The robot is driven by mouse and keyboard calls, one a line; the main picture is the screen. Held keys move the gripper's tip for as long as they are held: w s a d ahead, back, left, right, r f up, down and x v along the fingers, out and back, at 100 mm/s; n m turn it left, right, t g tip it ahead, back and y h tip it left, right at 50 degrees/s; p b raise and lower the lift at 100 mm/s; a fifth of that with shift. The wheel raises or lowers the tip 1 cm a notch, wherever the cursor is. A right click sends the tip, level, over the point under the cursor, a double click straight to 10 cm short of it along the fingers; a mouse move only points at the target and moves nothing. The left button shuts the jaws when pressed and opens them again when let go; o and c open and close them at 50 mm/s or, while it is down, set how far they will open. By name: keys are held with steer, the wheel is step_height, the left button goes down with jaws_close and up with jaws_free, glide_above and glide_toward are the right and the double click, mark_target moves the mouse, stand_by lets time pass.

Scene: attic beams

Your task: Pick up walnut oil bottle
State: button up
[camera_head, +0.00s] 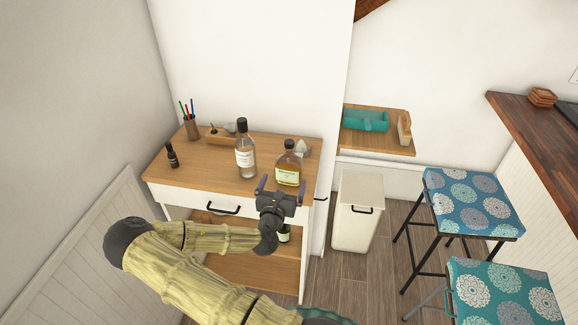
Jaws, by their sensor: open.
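A flat, amber-filled bottle (288,172) with a black cap and a pale label stands upright near the right front of the wooden cabinet top (210,170). I take it for the walnut oil bottle, though its label is too small to read. My gripper (281,186) is open and empty, its two fingers spread left and right at the bottle's near side. The gripper overlaps the bottle's lower edge in the picture, and I cannot tell whether they touch. A taller clear bottle (245,158) with a black cap stands just left of it.
A small dark dropper bottle (172,156), a pencil cup (192,127) and a wooden tray (218,136) stand further left. A pale object (302,148) sits behind the amber bottle. A green bottle (284,236) is below. A bin (358,215) and stools (472,202) stand right.

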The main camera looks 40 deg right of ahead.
mark_target(289, 142)
steer(key=shift+p+x, duration=0.3)
steer(key=shift+x, duration=1.55)
steer(key=p+x, duration=0.2)
steer(key=x, duration=0.2)
steer(key=shift+w+d, duration=0.1)
steer(key=shift+d, duration=0.25)
steer(key=shift+w+d+f, duration=0.1)
steer(key=shift+w+d, duration=0.05)
steer(key=shift+w, duration=0.05)
steer(key=c, duration=1.4)
steer(key=shift+r+b, duration=0.7)
steer(key=shift+r, duration=4.4)
